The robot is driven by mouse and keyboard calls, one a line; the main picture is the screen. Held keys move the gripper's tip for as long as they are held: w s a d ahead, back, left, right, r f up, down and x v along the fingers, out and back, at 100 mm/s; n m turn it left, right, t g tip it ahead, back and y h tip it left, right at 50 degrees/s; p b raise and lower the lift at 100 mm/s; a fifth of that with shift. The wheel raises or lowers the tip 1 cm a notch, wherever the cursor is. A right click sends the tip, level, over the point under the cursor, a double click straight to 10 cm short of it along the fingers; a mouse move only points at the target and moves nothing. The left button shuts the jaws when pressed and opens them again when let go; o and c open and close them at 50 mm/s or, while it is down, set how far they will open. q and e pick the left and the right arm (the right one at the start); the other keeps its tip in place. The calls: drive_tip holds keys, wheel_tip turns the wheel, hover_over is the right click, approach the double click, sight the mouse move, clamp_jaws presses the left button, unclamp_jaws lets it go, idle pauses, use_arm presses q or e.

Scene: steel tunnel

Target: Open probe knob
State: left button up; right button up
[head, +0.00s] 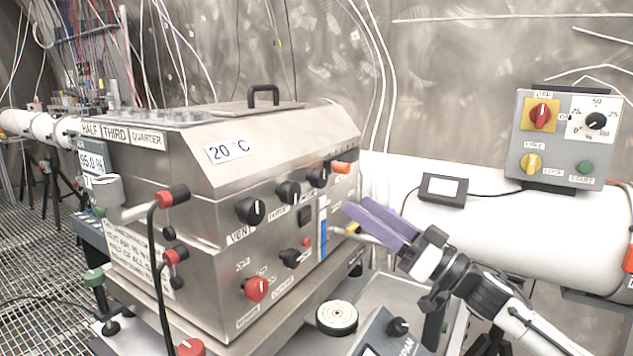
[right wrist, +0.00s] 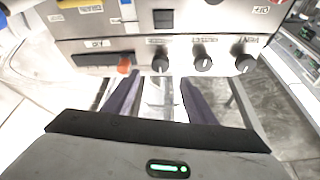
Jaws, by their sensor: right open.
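The steel box carries a row of black knobs: one labelled "VEN..." (head: 250,211), a middle one (head: 288,192) and one nearer the orange piece (head: 318,177). I cannot read which label says probe. In the right wrist view, three black knobs (right wrist: 203,62) sit in a row beside the orange piece (right wrist: 124,65), with blurred labels. My right gripper (head: 358,206), with purple fingers, is open and empty, apart from the panel at its right end. In the right wrist view its fingers (right wrist: 160,82) are spread below the leftmost knob. My left gripper is not in view.
The steel box (head: 220,245) also has a red knob (head: 256,288) and a lower black knob (head: 290,257). A round dial (head: 337,317) stands below it. A grey control box (head: 562,140) is on the right above a white pipe (head: 500,235).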

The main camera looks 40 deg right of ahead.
sight(323, 180)
drive_tip(key=x, duration=0.7)
drive_tip(key=shift+w+a+r, duration=0.1)
drive_tip(key=shift+w+r, duration=0.1)
drive_tip(key=shift+r, duration=0.05)
drive_tip(key=shift+w+a+r, duration=0.15)
drive_tip(key=shift+w, duration=0.5)
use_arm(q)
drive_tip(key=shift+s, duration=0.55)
use_arm(e)
drive_tip(key=c, duration=1)
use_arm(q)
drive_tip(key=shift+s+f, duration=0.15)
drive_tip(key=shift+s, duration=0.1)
use_arm(e)
drive_tip(key=shift+c, duration=0.2)
